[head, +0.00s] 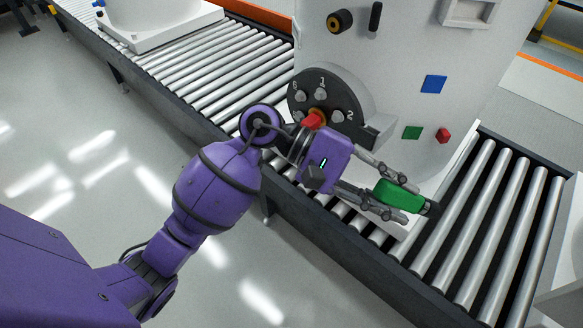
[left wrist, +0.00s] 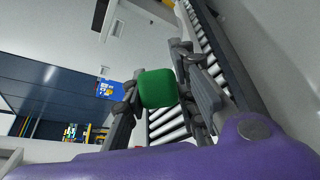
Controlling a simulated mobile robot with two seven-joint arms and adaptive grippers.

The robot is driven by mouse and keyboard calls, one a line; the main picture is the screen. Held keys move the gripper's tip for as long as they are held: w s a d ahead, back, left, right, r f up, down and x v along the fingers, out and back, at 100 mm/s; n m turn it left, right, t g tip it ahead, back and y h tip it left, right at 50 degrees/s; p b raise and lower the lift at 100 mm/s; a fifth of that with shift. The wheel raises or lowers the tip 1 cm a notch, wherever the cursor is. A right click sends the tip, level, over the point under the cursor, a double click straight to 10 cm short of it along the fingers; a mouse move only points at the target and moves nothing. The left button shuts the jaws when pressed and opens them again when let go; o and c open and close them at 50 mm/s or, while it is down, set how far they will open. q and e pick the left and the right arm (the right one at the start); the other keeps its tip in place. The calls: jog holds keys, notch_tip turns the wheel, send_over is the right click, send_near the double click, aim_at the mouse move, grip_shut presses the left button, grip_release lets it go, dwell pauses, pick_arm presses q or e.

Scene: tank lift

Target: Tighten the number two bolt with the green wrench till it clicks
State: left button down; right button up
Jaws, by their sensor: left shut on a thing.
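My left gripper (head: 396,196) is shut on the green wrench (head: 402,196). Its green handle shows between the fingers, with a dark end (head: 432,208) sticking out to the right. In the left wrist view the green handle (left wrist: 158,88) sits between both fingers. The rest of the wrench is hidden. The dark round bolt plate (head: 352,98) is on the white tank, above and behind my gripper. The number two bolt (head: 337,116) is beside the figure 2, left of it. The wrench is apart from this bolt. My right gripper is out of view.
The white tank (head: 400,50) stands on a roller conveyor (head: 490,215). Blue (head: 433,84), green (head: 412,132) and red (head: 443,135) blocks are on its side. A red part (head: 313,120) shows at the plate behind my wrist. Open floor (head: 80,160) lies left.

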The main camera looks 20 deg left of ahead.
pick_arm(q)
jog(key=w+a+f+n+t+b, duration=0.1)
jog(key=a+f+n+t+b, duration=0.1)
jog(key=a+t, duration=0.3)
jog(key=w+a+f+n+t+y+b, duration=0.1)
jog(key=w+a+f+n+t+b, duration=0.1)
jog(key=a+t, duration=0.3)
jog(key=w+a+f+n+t+b, duration=0.2)
jog(key=a+t, duration=0.3)
jog(key=a, duration=0.6)
jog(key=shift+a+f+n+t+b, duration=0.35)
jog(key=shift+n+b, duration=0.3)
jog(key=shift+n, duration=0.25)
jog(key=shift+d, duration=0.1)
jog(key=w, duration=0.1)
jog(key=w+d+b, duration=0.1)
jog(key=w, duration=0.1)
jog(key=w+b, duration=0.1)
jog(key=w, duration=0.1)
jog(key=shift+w+d, duration=0.15)
jog(key=shift+d, duration=0.25)
